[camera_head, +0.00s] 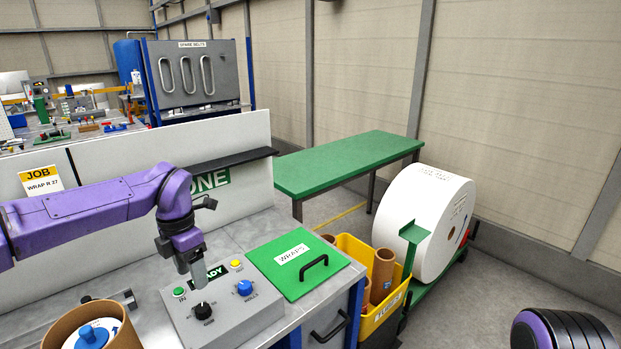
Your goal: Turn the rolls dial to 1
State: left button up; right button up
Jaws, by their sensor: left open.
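A grey control box (230,308) sits on the bench. It bears a black dial (203,310) at the front left and a blue dial (245,288) at the right. Small lettering lies below each dial; the lettering by the blue one may read ROLLS, but it is too small to be sure, and I cannot read either setting. My left gripper (197,284) points down just above and behind the black dial, left of the blue dial. My right gripper is out of view.
A green WRAPS lid (298,263) with a black handle lies right of the box. Yellow and green buttons sit on the box. A cardboard tube (62,330) stands at the front left. A yellow bin (378,322) and large white roll (420,222) stand beyond the bench.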

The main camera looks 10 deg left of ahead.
aim_at(245, 289)
jog(key=k, duration=1)
